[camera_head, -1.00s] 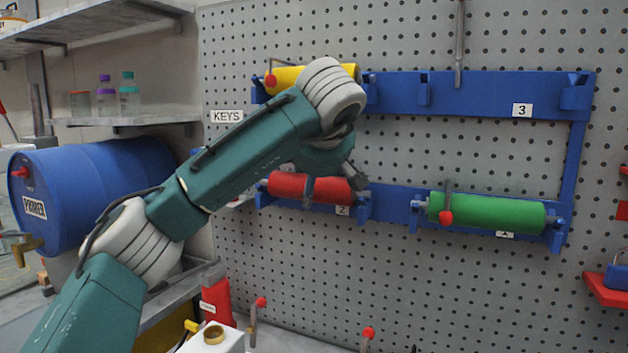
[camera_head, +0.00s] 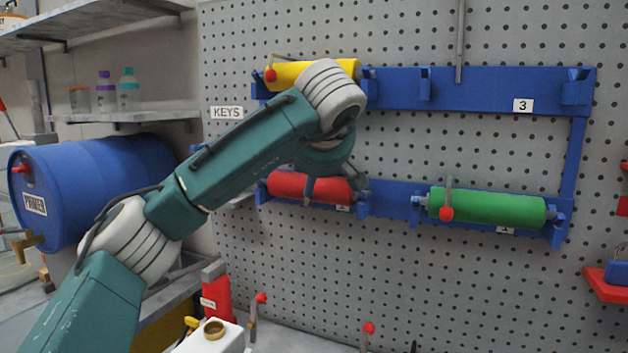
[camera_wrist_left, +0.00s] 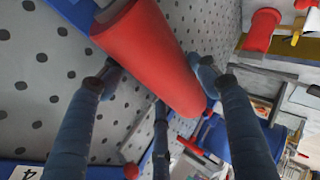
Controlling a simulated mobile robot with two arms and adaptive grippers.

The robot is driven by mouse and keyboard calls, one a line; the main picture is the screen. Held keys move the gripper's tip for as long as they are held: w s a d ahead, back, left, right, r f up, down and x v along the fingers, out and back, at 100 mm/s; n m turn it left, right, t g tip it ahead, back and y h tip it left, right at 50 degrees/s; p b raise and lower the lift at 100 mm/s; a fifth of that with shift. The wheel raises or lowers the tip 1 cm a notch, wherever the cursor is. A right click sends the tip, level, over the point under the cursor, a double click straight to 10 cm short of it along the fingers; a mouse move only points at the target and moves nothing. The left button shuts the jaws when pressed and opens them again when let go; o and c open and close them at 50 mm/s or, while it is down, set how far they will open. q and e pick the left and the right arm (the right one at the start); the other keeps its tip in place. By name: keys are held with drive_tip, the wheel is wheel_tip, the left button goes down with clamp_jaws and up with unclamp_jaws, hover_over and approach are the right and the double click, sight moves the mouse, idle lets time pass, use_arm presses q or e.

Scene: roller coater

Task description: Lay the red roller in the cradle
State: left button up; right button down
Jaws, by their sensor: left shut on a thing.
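The red roller (camera_head: 288,186) is in front of slot 2 of the blue wall rack, at the lower left. My left gripper (camera_head: 312,190) is shut on it, mostly hidden behind my own wrist in the head view. In the left wrist view the red roller (camera_wrist_left: 150,55) lies slantwise between the fingers of my left gripper (camera_wrist_left: 155,76). I cannot tell whether its ends still touch the rack's hooks. No cradle apart from the rack's own holders can be made out. My right gripper is not in view.
The blue rack (camera_head: 470,95) on the pegboard holds a yellow roller (camera_head: 285,74) above and a green roller (camera_head: 490,207) at the right. Its slot 3 is empty. A blue barrel (camera_head: 100,185) and shelves stand at the left. Red-knobbed levers (camera_head: 368,329) rise at the bottom.

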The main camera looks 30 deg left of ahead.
use_arm(q)
drive_tip(key=o, duration=1.1)
drive_tip(key=shift+o, duration=0.2)
drive_tip(key=shift+f, duration=0.1)
drive_tip(key=v, duration=1.2)
drive_tip(key=shift+s, duration=0.1)
